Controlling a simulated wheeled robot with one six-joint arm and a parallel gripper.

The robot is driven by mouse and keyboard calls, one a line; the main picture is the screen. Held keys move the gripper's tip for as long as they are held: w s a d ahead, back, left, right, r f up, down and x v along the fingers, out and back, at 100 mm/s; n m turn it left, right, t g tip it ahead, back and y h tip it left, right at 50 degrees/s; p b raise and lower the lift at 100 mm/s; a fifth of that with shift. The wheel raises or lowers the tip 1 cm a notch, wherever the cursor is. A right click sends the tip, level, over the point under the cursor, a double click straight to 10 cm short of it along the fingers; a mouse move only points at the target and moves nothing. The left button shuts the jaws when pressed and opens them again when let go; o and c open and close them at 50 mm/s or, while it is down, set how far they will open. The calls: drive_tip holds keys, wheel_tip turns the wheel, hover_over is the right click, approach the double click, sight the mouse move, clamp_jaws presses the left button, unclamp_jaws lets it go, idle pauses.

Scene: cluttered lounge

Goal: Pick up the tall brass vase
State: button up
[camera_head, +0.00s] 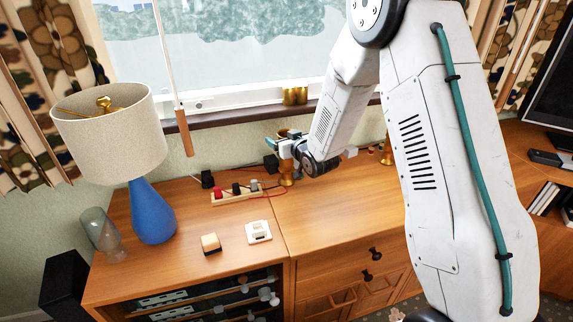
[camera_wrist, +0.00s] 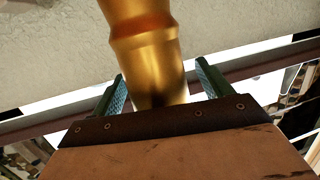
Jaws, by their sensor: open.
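The tall brass vase (camera_head: 286,181) stands on the wooden cabinet near the wall in the head view. My gripper (camera_head: 288,147) is at its upper part and hides much of its middle. In the wrist view the shiny gold vase (camera_wrist: 146,50) runs down between the two green-backed fingers of my gripper (camera_wrist: 161,84). The fingers are open, one on each side of the vase, with a visible gap at each side. The vase's lower end in that view is hidden behind the brown gripper body.
A power strip (camera_head: 236,194) with plugs and cables lies left of the vase. Another brass piece (camera_head: 387,149) is partly hidden by my arm.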

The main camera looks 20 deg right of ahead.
clamp_jaws()
drive_tip(key=shift+r, duration=0.1)
